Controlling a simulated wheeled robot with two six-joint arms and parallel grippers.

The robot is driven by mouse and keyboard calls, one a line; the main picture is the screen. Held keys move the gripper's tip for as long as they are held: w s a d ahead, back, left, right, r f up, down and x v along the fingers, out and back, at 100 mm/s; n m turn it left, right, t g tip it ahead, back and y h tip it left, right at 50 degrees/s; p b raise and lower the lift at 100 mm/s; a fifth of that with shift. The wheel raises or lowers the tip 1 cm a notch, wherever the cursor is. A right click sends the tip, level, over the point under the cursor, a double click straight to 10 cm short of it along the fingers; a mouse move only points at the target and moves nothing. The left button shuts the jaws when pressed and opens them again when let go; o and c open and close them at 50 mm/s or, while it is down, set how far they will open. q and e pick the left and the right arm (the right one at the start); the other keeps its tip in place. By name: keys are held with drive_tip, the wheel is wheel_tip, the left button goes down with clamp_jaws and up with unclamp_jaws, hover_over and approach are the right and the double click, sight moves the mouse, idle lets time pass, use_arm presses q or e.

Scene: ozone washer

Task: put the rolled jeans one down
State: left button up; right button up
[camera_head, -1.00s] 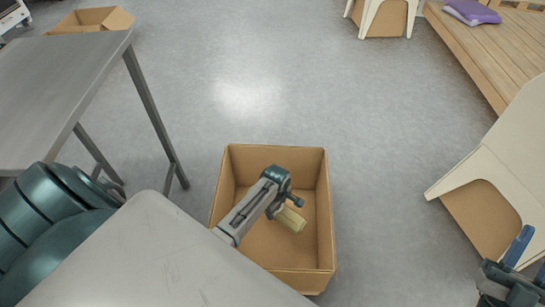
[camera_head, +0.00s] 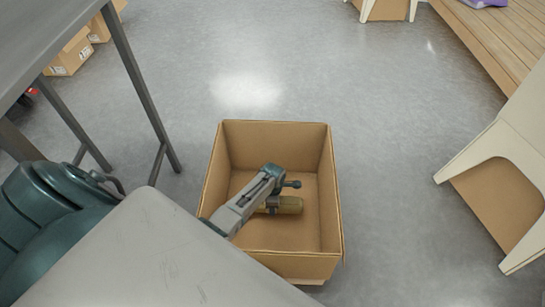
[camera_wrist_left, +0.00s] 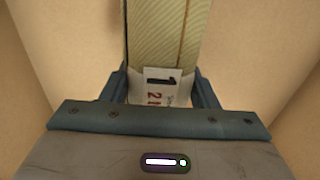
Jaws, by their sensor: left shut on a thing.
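The rolled garment (camera_head: 287,205) is a tan-yellow roll, not visibly blue. It is inside the open cardboard box (camera_head: 329,170). My left gripper (camera_head: 281,194) reaches down into the box and is shut on the roll near one end. In the left wrist view the roll (camera_wrist_left: 168,32) extends away between the fingers, with a white tag printed in black and red at its near end. I cannot tell whether the roll touches the box floor. My right gripper is not in view.
A grey metal table (camera_head: 50,35) stands at the left, with cardboard boxes (camera_head: 72,53) behind its legs. A cream-sided piece of furniture (camera_head: 505,160) is at the right, and a wooden slatted bench (camera_head: 490,40) at the upper right. The grey floor behind the box is clear.

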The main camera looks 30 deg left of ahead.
use_arm(q)
wheel_tip(320, 180, down, 4)
drive_tip(key=shift+r+b, duration=0.1)
drive_tip(key=shift+b, duration=1.05)
drive_tip(key=shift+f, duration=0.2)
drive_tip(key=shift+r, duration=0.15)
drive_tip(key=o, duration=1.3)
